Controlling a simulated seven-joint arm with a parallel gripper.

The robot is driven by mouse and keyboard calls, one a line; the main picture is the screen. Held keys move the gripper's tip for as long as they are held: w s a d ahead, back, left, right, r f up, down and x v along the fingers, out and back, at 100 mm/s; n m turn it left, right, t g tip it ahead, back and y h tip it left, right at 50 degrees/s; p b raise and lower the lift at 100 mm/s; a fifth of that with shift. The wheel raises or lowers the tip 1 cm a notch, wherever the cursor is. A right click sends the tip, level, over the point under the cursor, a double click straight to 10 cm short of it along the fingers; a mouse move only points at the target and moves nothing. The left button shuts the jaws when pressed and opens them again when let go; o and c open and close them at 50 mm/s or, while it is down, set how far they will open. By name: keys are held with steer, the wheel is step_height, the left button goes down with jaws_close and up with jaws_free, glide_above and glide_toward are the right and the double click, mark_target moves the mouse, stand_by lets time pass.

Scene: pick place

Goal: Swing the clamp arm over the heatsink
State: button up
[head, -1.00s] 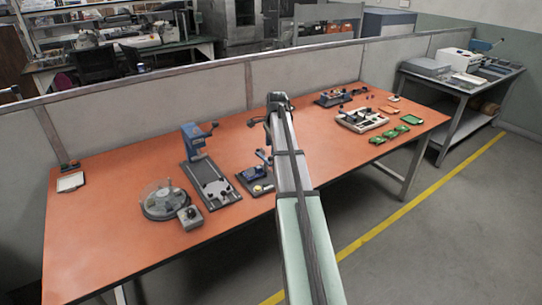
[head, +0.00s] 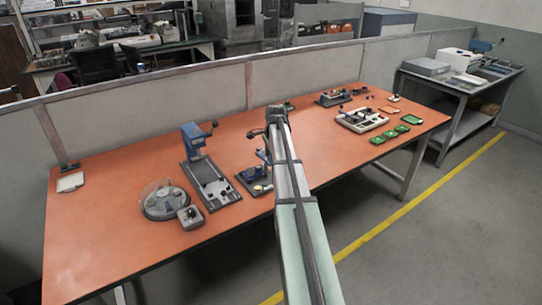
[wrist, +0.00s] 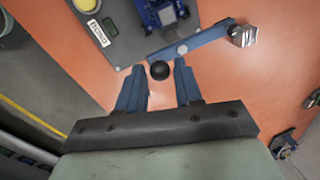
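A small fixture with a dark base plate (head: 246,185) and a blue post stands left of my arm in the head view. In the wrist view its grey plate (wrist: 118,40) carries a yellow button and a white label. A blue clamp arm (wrist: 205,38) reaches across, with a silvery block (wrist: 243,36) at its right end and a black ball knob (wrist: 160,70) near its left end. My gripper (wrist: 159,65) is open, one blue finger on each side of the knob. I cannot tell whether the fingers touch it. I cannot make out the heatsink for certain.
Left of the fixture stand a blue press (head: 194,138) on a long plate and a round clear-topped dish (head: 163,202). Green boards (head: 390,134) and a cream fixture (head: 362,119) lie to the right. The orange bench (head: 110,240) is clear at front left.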

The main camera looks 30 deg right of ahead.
jaws_close()
stand_by(0.5)
steer(key=shift+w+d+n+g+y, duration=0.4)
steer(key=shift+w+d+n, duration=0.3)
steer(key=shift+n, duration=2.25)
steer(key=shift+w+d+n+g+y, duration=0.2)
steer(key=shift+w+d+n+y, duration=0.35)
steer(key=shift+n, duration=2.45)
steer(key=shift+w+d+n+g+y, duration=0.35)
steer(key=shift+w+d+n, duration=0.4)
steer(key=shift+n, duration=2.2)
steer(key=shift+o, duration=1.6)
jaws_free()
